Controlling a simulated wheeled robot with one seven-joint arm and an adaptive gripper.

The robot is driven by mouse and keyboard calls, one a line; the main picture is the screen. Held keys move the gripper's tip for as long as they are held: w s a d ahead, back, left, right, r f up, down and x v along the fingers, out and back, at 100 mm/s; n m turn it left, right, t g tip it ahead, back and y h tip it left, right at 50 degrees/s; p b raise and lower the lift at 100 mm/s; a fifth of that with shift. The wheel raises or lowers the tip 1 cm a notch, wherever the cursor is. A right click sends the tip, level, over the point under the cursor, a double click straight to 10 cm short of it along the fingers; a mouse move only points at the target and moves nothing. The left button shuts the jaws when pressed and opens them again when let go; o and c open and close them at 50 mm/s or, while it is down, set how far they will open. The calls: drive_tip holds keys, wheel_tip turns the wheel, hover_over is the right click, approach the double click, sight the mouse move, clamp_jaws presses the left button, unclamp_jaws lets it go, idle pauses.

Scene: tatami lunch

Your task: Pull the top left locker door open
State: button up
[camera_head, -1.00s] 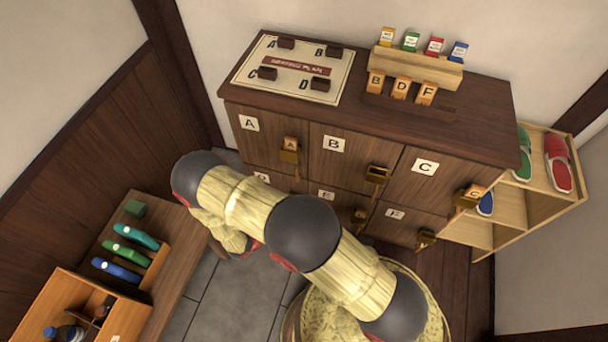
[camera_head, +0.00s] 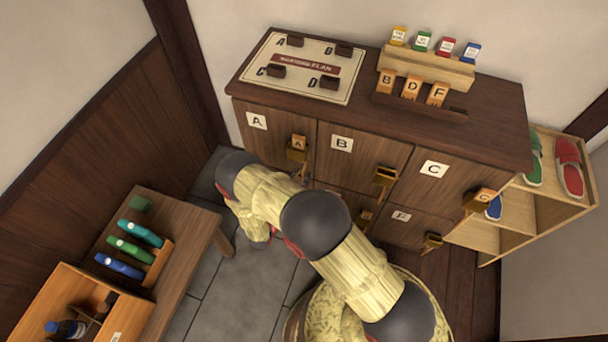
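The top left locker door (camera_head: 266,139), marked A, is shut, flush in the front of the dark wooden cabinet. Its brass lock handle (camera_head: 297,156), with an orange A tag above it, is at the door's right side. My arm (camera_head: 265,200) reaches up from the bottom of the view, its dark upper joint just below door A. The arm covers much of the lower left door.
Shut doors B (camera_head: 347,155) and C (camera_head: 440,180) stand to the right. A plan board (camera_head: 346,88) and tag rack (camera_head: 425,66) are on top. A shoe shelf (camera_head: 545,205) is at right, a low wooden bench (camera_head: 190,240) at left.

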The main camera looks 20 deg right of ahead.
drive_tip(key=shift+x, duration=1.2)
drive_tip(key=shift+c, duration=1)
drive_tip(key=c, duration=0.4)
clamp_jaws()
